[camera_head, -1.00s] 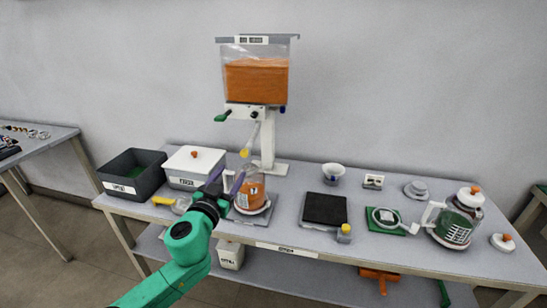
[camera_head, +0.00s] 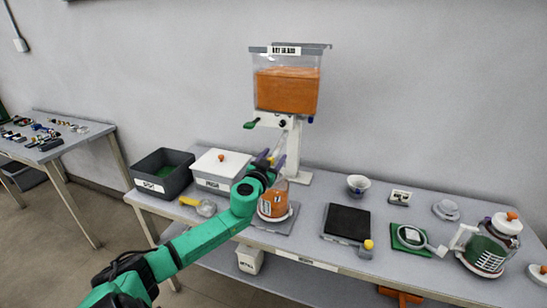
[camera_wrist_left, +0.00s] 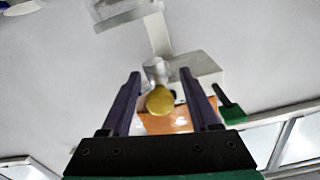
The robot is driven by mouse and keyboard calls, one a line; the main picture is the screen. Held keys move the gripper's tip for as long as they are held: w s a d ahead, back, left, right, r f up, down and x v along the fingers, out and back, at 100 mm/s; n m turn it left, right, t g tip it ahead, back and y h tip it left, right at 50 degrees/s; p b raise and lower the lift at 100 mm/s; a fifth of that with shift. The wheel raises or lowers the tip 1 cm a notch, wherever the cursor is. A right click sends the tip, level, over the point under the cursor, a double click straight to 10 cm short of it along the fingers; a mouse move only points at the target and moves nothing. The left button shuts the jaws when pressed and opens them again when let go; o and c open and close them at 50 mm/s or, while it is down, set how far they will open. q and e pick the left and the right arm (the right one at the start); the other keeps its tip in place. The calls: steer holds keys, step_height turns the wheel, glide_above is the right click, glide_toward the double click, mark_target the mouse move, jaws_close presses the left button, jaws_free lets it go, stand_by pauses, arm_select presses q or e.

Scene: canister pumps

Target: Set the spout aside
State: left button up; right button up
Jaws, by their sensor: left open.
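The spout (camera_head: 281,146) is a pale tube with a yellow tip, slanting down from the white stand of the dispenser (camera_head: 286,90). My left gripper (camera_head: 268,159) is open at its lower end, with purple fingers. In the left wrist view the spout's yellow tip (camera_wrist_left: 159,100) shows between the two open fingers (camera_wrist_left: 160,74), with a gap on each side. Below the gripper is a clear container with orange contents (camera_head: 272,203), partly hidden by the arm. My right gripper is not in view.
At the left stand an open dark bin (camera_head: 147,189) and a white lidded box (camera_head: 222,157). A yellow-handled scoop (camera_head: 206,208) lies in front. To the right are a black-topped scale (camera_head: 347,222), a white bowl (camera_head: 360,182) and a glass jug (camera_head: 487,250).

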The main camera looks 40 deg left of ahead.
arm_select(q)
jaws_close()
stand_by(1.4)
